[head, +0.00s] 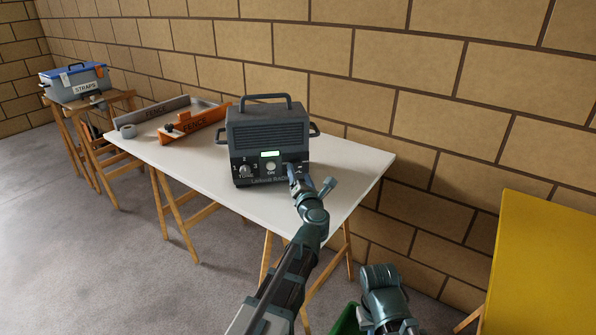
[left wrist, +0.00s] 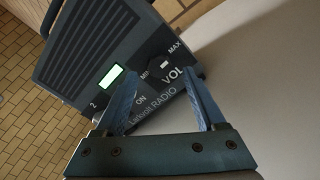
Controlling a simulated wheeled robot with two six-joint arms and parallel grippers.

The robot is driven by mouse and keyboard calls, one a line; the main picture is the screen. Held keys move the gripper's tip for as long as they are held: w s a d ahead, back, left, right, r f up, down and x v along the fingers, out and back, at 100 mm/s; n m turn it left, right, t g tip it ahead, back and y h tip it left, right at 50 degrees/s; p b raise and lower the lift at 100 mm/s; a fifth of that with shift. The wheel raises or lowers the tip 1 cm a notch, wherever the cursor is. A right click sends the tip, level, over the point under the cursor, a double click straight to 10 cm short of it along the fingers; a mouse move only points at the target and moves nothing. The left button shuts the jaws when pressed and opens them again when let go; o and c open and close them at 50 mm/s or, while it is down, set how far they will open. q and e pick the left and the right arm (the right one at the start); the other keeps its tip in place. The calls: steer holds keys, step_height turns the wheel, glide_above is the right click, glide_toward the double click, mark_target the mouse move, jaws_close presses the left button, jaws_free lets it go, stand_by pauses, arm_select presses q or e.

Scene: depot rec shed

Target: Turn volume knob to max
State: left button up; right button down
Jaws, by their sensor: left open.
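The grey radio (head: 268,138) stands upright on the white table, its front towards me. In the left wrist view the radio (left wrist: 95,45) shows tilted, with a lit green display and the labels MIN, MAX and VOL. The dark volume knob (left wrist: 158,63) lies between my left fingertips in that view; its exact setting is too small to tell. My left gripper (left wrist: 160,72) is open, its two fingers apart on either side of the knob; contact is unclear. In the head view my left gripper (head: 293,172) hides the knob at the radio's lower right front.
A blue-lidded straps box (head: 75,80) stands far left. A yellow panel (head: 540,260) is at right. A brick wall is behind.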

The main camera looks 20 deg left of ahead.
mark_target(296, 165)
arm_select(q)
steer(key=shift+x, duration=1.45)
jaws_close()
